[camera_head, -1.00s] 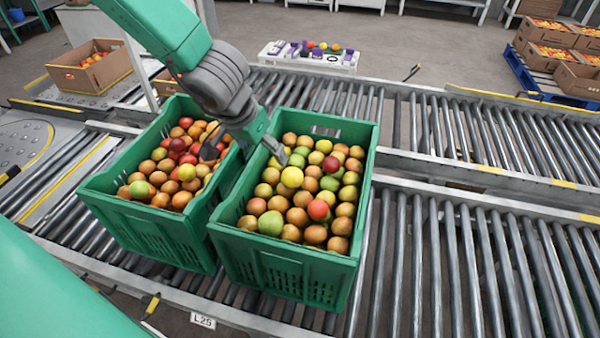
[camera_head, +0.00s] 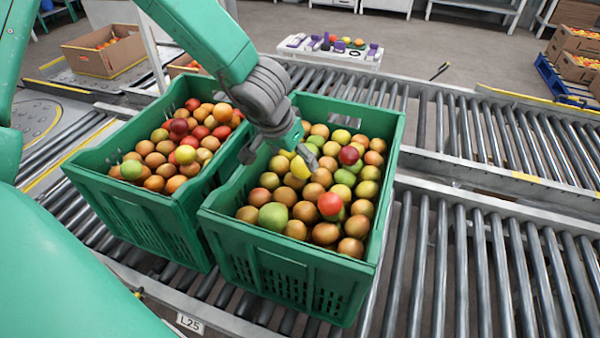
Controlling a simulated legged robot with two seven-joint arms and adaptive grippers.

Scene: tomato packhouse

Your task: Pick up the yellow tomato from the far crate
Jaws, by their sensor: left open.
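Two green crates stand side by side on the rollers, the left crate (camera_head: 125,208) and the right crate (camera_head: 285,268), both full of tomatoes. In the right crate a bright yellow tomato (camera_head: 300,171) lies near the left back part, partly covered by a finger. My left gripper (camera_head: 279,157) is open and empty, pointing down over the left part of the right crate. One finger is by the yellow tomato and the other is near the wall between the crates. Another yellow tomato (camera_head: 185,154) lies in the left crate. My right gripper is not in view.
The rollers (camera_head: 470,255) to the right of the crates are clear. A metal rail (camera_head: 480,180) runs behind them. A white table (camera_head: 330,58) with small items and a cardboard box (camera_head: 105,70) stand farther back.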

